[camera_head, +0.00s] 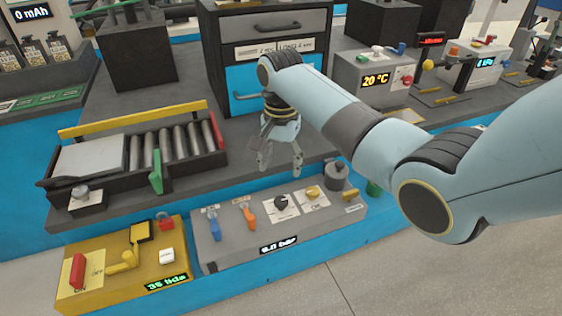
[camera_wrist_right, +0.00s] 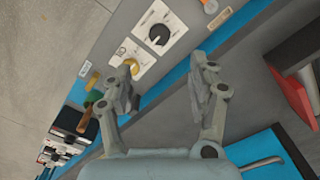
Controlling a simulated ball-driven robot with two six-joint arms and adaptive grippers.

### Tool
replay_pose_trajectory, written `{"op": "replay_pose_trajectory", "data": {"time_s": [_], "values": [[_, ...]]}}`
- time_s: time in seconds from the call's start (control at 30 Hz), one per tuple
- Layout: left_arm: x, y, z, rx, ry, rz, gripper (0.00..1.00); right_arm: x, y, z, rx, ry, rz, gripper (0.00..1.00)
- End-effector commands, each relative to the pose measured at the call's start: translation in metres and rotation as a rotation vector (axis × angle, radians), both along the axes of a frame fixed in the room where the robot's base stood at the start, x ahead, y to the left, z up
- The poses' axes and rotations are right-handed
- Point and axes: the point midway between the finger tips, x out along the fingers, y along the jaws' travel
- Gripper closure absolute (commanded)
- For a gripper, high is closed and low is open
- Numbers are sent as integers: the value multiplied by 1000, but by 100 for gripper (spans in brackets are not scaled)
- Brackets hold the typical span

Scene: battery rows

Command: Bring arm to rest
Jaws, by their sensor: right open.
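My right gripper (camera_head: 280,168) hangs from my light-blue right arm, which reaches in from the right in the head view. Its fingers point down and stand apart with nothing between them. It hovers near the front edge of the dark bench, behind the grey control panel (camera_head: 236,252) as seen from the head. In the right wrist view the open fingers (camera_wrist_right: 163,66) show too, with a black knob (camera_wrist_right: 158,35) on a white plate beyond them. My left gripper is not in view.
A roller conveyor (camera_head: 171,148) stands left of the gripper, and a drawer cabinet (camera_head: 222,67) rises behind it. A yellow box (camera_head: 85,292) with a red handle sits at front left. A 20 °C box (camera_head: 353,76) stands at back right. Open floor (camera_head: 400,285) lies at front right.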

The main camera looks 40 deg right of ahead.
Motion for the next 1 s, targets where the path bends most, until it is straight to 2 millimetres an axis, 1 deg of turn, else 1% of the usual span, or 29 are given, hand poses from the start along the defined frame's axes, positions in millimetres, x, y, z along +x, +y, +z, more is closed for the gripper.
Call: {"op": "replay_pose_trajectory", "data": {"time_s": [0.43,0.5,0.57,0.67,0.77,0.8,0.9,1.0], "values": [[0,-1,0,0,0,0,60,0,0,-1,0,0,1,41],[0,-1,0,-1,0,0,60,-4,0,-3,-2,-2,15,41],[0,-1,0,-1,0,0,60,-14,1,-6,-8,-12,53,41],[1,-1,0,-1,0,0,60,-44,4,-14,-29,-41,180,41],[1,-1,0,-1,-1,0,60,-91,9,-14,-64,-86,374,41],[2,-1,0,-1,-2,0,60,-110,11,-11,-79,-106,454,41],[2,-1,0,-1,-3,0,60,-148,16,1,-114,-143,613,41],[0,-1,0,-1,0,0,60,-176,20,14,-141,-168,733,41]]}}
